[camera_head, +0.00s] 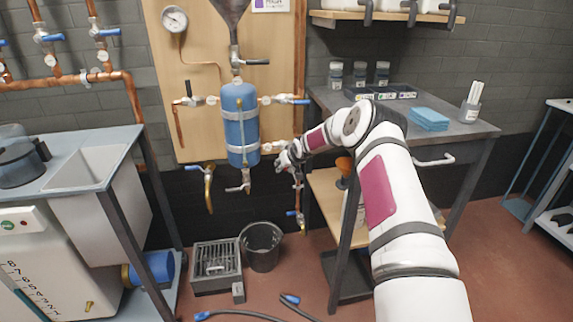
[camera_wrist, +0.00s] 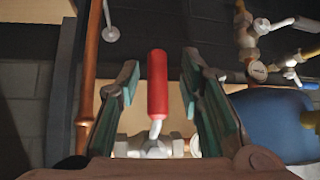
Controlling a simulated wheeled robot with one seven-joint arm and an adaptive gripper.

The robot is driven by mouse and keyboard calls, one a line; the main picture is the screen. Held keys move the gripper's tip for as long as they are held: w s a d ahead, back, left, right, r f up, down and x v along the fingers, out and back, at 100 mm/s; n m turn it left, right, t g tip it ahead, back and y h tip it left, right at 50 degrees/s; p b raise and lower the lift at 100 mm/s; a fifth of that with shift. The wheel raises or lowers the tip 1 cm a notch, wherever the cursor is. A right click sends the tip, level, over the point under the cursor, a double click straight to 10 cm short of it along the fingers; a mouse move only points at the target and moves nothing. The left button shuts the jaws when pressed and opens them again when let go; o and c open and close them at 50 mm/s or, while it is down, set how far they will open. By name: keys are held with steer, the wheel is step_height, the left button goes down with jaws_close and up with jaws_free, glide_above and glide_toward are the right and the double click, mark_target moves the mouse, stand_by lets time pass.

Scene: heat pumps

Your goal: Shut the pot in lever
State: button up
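A red-handled lever (camera_wrist: 157,85) on a metal valve (camera_wrist: 150,146) stands between the two fingers of my gripper (camera_wrist: 160,72) in the wrist view. The fingers with green pads are open, with a gap on each side of the handle. In the head view my gripper (camera_head: 284,160) is at the lower right of the blue tank (camera_head: 240,125), by the pipework on the wooden board. It hides the red lever there. No label naming the lever is readable.
A copper pipe (camera_wrist: 90,75) runs just left of the fingers in the wrist view. Blue-handled valves (camera_head: 292,100) sit on the board nearby. A workbench (camera_head: 465,128) stands right of the board, close to my arm. A bucket (camera_head: 261,247) and grated box (camera_head: 216,266) are on the floor.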

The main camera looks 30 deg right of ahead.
steer(key=v, duration=1.1)
steer(key=shift+s+r, duration=0.25)
steer(key=shift+s, duration=0.05)
steer(key=shift+a, duration=0.1)
steer(key=s+a+r+g+h, duration=0.1)
steer(key=s+a+r+g, duration=0.1)
steer(key=s+a+r, duration=0.5)
steer(key=s+a+r+n+g, duration=0.1)
steer(key=s+a+r, duration=0.2)
steer(key=s+r, duration=0.45)
steer(key=s+a+r+g+h, duration=0.15)
steer(key=s+a+r, duration=0.3)
steer(key=s, duration=0.55)
steer(key=s+a+r+g+y, duration=0.15)
steer(key=s+a, duration=0.35)
steer(key=s, duration=1.2)
steer(key=s+a+g+y, duration=0.2)
steer(key=s+a, duration=0.2)
steer(key=s, duration=1.4)
step_height(320, 180, up, 25)
steer(key=t+p, duration=0.3)
steer(key=p, duration=2.1)
steer(key=shift+r, duration=0.15)
steer(key=shift+w+h, duration=0.1)
steer(key=shift+h, duration=0.2)
